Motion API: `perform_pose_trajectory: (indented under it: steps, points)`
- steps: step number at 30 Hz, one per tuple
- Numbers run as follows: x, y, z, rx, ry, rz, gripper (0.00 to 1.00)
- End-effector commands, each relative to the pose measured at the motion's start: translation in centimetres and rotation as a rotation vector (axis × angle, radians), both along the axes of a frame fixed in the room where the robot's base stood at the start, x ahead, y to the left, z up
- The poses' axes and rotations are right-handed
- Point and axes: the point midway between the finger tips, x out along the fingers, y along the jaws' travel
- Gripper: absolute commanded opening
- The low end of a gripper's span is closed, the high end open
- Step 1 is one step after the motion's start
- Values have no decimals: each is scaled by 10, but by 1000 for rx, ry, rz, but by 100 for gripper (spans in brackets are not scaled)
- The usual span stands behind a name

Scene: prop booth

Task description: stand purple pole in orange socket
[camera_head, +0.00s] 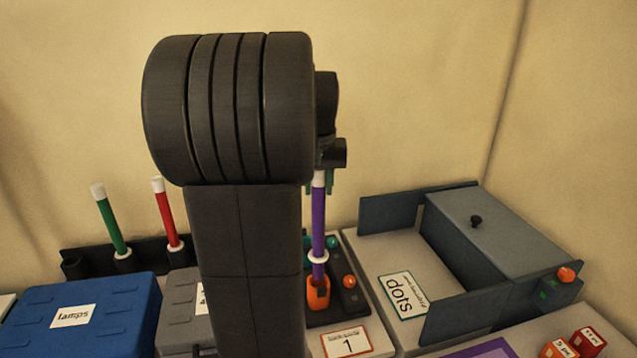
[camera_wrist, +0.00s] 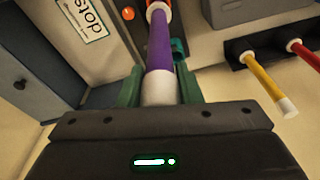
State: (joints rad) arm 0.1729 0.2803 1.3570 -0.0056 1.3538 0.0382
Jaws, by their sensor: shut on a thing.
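The purple pole (camera_head: 318,222) is upright, with a white top end and a white ring (camera_head: 318,257) low on it. My gripper (camera_head: 320,184) is shut on its white top end; my arm hides part of the gripper in the head view. In the wrist view, the green fingers of my gripper (camera_wrist: 160,90) flank the white end of the purple pole (camera_wrist: 160,42). The orange socket (camera_head: 318,297) is directly under the pole. The pole's lower end meets the socket's mouth; I cannot tell how deep it sits.
Green (camera_head: 110,226) and red (camera_head: 167,216) poles stand in a dark rack at left; a yellow pole (camera_wrist: 265,80) shows in the wrist view. A blue lamps box (camera_head: 100,315) is front left. A grey dots box (camera_head: 480,240) is close on the right. Orange knob (camera_head: 349,282) beside the socket.

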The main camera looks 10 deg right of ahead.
Motion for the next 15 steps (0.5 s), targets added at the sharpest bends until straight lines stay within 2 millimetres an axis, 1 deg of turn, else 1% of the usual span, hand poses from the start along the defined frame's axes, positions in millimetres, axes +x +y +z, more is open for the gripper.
perform_pose_trajectory:
  steps: [15]
  points:
    - [0, 0, -22, 0, 1, 0, 0]
